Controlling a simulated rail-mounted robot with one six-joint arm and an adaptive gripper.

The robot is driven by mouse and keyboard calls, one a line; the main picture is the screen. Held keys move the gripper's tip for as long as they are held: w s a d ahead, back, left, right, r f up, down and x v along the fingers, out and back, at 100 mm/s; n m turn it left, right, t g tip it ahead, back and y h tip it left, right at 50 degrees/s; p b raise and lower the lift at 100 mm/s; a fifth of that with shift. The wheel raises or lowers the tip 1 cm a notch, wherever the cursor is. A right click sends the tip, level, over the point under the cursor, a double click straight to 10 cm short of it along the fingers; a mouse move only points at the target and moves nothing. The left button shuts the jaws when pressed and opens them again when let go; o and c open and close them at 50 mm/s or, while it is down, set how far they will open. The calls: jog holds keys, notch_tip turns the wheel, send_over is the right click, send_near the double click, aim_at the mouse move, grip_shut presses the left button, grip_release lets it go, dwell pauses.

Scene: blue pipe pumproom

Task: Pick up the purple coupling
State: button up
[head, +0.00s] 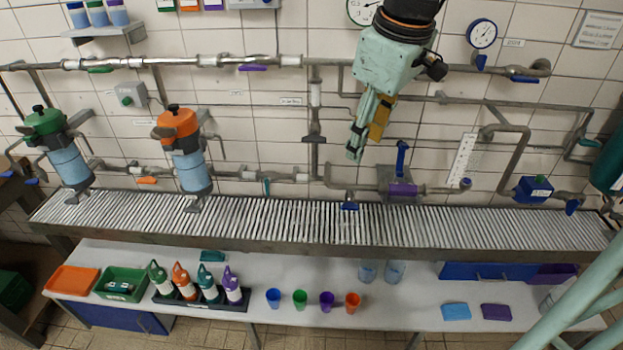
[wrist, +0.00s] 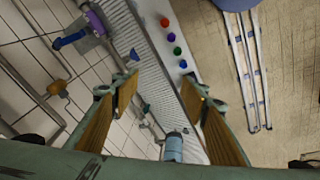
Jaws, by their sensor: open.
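The purple coupling (head: 403,189) is a short purple sleeve on the lower pipe, just above the grated shelf, right of centre in the head view. A purple piece on a pipe, apparently the same coupling (wrist: 96,21), shows at the upper left of the wrist view, beside a blue handle. My gripper (head: 366,142) hangs in front of the tiled wall, above and left of the coupling, pointing down. In the wrist view my gripper (wrist: 168,88) has its two fingers wide apart with nothing between them. It is apart from the coupling.
A blue-handled valve (head: 401,158) stands right behind the coupling, and another blue valve (head: 349,204) is to its left. The grated shelf (head: 290,222) is mostly bare. Below it, a white table (head: 400,318) holds cups, bottles and trays. An upper pipe crosses the wall.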

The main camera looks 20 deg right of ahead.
jog(key=w+d+f+n+p, duration=0.1)
jog(key=w+d+f+n, duration=0.1)
jog(key=w+d+f, duration=0.3)
jog(key=w+d+f+n+p, duration=0.1)
jog(key=w+d+f, duration=0.25)
jog(key=d, duration=0.45)
jog(key=n+p, duration=0.2)
jog(key=n, duration=0.1)
send_over(404, 185)
jog(key=s, duration=0.2)
jog(key=s+f+x, duration=0.1)
jog(key=s+x, duration=0.2)
jog(key=x, duration=0.8)
jog(key=shift+w+r+g, duration=0.25)
jog(key=shift+g, duration=0.15)
jog(key=shift+f, duration=0.1)
jog(key=shift+w+f, duration=0.25)
jog(key=shift+f, duration=1.15)
jog(key=shift+w+f, duration=0.25)
jog(key=shift+f, duration=1.15)
jog(key=shift+w+f, duration=0.2)
jog(key=shift+f, duration=1.15)
jog(key=shift+w+f, duration=0.2)
jog(key=shift+f, duration=1.1)
jog(key=shift+w+f, duration=0.15)
jog(key=shift+f, duration=1.15)
